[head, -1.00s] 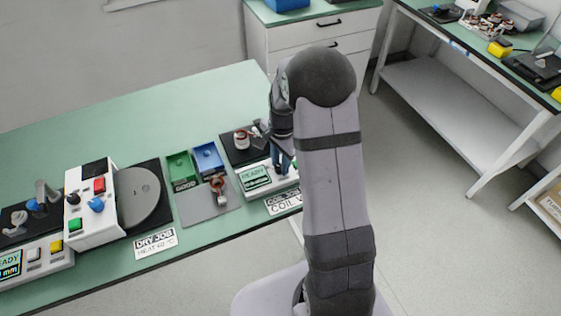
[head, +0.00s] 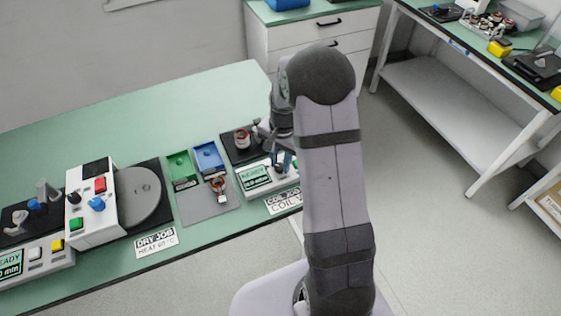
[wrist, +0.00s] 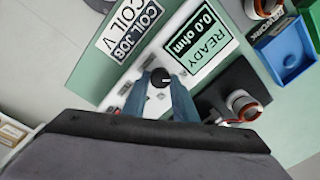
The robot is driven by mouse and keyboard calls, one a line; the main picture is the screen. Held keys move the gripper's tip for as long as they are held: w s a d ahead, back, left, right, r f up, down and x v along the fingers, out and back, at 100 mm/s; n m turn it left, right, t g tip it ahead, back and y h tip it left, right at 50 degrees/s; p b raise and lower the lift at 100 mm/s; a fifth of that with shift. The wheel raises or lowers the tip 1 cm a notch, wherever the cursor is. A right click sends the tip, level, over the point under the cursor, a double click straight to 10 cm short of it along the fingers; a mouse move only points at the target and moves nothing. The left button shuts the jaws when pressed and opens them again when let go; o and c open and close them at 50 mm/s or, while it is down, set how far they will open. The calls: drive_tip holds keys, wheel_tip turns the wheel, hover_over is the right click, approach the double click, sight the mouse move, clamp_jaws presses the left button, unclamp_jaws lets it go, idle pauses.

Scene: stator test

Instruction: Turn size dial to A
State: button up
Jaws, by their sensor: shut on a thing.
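The size dial (wrist: 160,77) is a small round black knob with a light pointer mark in the wrist view. It stands on the white tester panel beside the screen (wrist: 205,42), which reads READY 0.0 ohm. My gripper (wrist: 161,86) has its two blue fingers closed on either side of the knob.
A black pad (head: 232,156) with a stator (head: 242,139) lies behind the tester. Green (head: 180,165) and blue (head: 208,157) bins and a grey mat (head: 195,207) with a copper-wound part (head: 218,188) are to the left. A COIL JOB card (wrist: 130,30) lies before the tester.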

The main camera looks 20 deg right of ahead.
sight(281, 166)
drive_tip(key=o, duration=1)
drive_tip(key=shift+o, duration=0.2)
drive_tip(key=shift+s+r+b, duration=0.1)
drive_tip(key=shift+r+b, duration=0.65)
drive_tip(key=shift+r, duration=2.95)
